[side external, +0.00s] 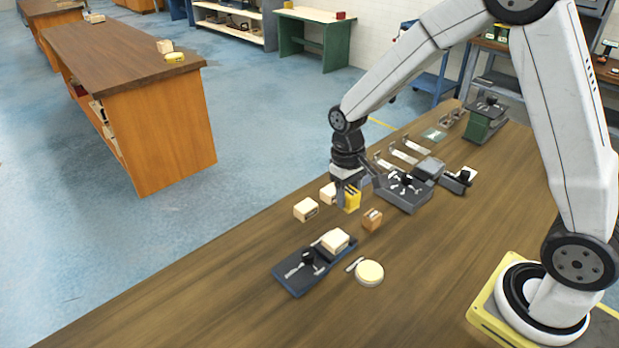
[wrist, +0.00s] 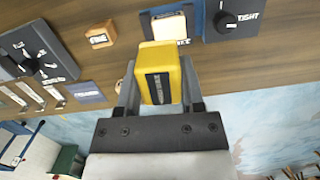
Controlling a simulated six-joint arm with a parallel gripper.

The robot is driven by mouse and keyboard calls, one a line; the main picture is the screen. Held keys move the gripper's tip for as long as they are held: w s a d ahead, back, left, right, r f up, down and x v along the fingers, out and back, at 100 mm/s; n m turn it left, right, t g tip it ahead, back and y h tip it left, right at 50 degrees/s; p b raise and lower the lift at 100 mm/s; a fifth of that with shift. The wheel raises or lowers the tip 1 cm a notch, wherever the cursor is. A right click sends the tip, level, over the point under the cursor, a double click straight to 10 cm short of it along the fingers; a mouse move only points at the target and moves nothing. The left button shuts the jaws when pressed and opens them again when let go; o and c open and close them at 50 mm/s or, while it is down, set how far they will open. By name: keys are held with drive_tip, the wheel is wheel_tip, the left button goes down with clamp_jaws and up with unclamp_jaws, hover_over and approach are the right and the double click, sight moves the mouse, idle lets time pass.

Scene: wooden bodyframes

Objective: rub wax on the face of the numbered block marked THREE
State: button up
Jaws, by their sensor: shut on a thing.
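My gripper (wrist: 158,90) is shut on a yellow block (wrist: 160,72) with a dark label I cannot read. In the side external view my gripper (side external: 348,188) points down with the yellow block (side external: 350,202) at or just above the table. A pale block (side external: 335,239) sits on a blue-edged clamp fixture (side external: 292,281), nearer the camera. The fixture (wrist: 247,32) has a black knob beside the word "TIGHT".
Two pale blocks (side external: 306,209) (side external: 328,193) lie left of my gripper. A small wooden block (side external: 372,219) is close on its right. A round cream-topped tin (side external: 369,272) is beside the fixture. The front of the table is clear.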

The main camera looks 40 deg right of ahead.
sight(348, 198)
drive_tip(key=shift+w+d+r+n, duration=0.1)
drive_tip(key=shift+w+r+n, duration=0.15)
drive_tip(key=shift+n, duration=0.25)
drive_tip(key=d+f, duration=0.1)
drive_tip(key=w+d+f, duration=0.1)
drive_tip(key=f, duration=0.1)
drive_tip(key=shift+w+f, duration=0.15)
drive_tip(key=shift+f, duration=0.15)
drive_tip(key=shift+f, duration=0.15)
